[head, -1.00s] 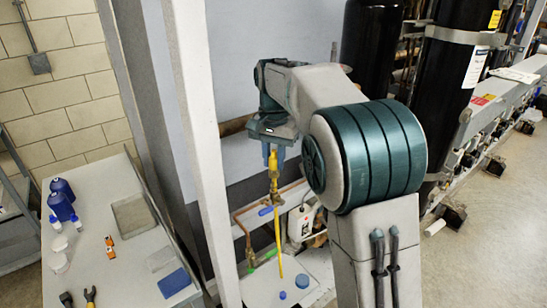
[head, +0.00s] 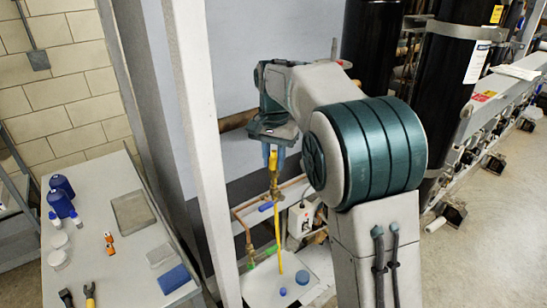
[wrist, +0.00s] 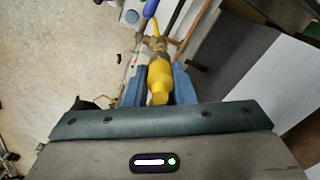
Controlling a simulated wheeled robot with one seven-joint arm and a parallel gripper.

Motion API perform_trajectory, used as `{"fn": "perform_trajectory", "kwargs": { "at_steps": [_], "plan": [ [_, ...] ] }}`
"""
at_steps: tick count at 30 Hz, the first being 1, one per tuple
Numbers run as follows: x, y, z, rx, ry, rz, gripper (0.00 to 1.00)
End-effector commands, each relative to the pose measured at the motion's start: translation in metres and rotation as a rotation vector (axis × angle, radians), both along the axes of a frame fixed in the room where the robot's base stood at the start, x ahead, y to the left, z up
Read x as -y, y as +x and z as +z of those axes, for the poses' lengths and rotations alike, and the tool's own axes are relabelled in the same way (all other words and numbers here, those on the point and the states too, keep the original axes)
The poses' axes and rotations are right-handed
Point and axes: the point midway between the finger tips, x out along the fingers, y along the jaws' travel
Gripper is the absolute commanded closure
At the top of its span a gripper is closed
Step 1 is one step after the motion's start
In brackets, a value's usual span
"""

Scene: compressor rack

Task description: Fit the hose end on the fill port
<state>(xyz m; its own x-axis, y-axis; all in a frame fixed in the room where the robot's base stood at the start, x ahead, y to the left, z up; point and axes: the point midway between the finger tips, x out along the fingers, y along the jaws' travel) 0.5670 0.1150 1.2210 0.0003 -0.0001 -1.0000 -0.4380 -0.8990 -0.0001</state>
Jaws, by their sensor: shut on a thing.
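My gripper (head: 273,155) points downward, its blue fingers shut on the yellow hose end (head: 273,163). In the wrist view the yellow hose end (wrist: 159,80) sits between the blue fingers (wrist: 157,85), with brass-coloured metal beyond it. In the head view a brass fitting (head: 275,185) is just below the yellow grip, and the yellow hose (head: 278,235) hangs from there towards a pale surface. Copper pipes with a blue-handled valve (head: 265,207) lie close behind. I cannot tell which fitting is the fill port, or whether the hose end touches it.
A pale upright post (head: 198,140) stands left of my gripper. A workbench (head: 95,245) at left holds blue bottles (head: 61,195), an orange item and a blue block. Blue caps (head: 302,277) lie on a pale surface below. A tall black cylinder (head: 447,85) stands right.

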Motion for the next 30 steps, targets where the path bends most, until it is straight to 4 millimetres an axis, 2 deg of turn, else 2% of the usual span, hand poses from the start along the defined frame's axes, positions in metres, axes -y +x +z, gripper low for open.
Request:
{"fn": "perform_trajectory", "kwargs": {
  "at_steps": [30],
  "plan": [
    [0.000, 0.000, -0.012, 0.000, 0.000, 0.000, 0.95]
  ]
}}
